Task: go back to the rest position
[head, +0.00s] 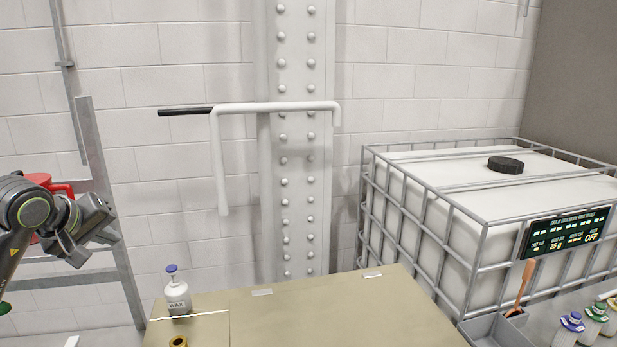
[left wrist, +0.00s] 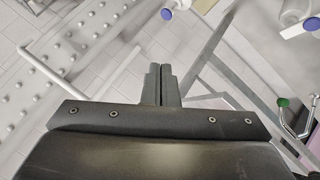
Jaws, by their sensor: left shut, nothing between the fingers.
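My left gripper (head: 113,238) is at the left edge of the head view, in front of a grey metal frame and left of the tan table. In the left wrist view its two dark fingers (left wrist: 161,70) are together with nothing between them. It is well apart from the white bent pipe arm (head: 270,107) with a black end (head: 185,111), which reaches out from the riveted column (head: 297,190). My right gripper is not in view.
A white bottle (head: 177,297) with a blue cap stands on the tan table (head: 330,310). A caged white tank (head: 440,235) with a small display (head: 563,232) stands at the right. A grey tray (head: 490,328) and several small bottles are at the lower right. A grey frame (head: 105,190) stands close behind my left gripper.

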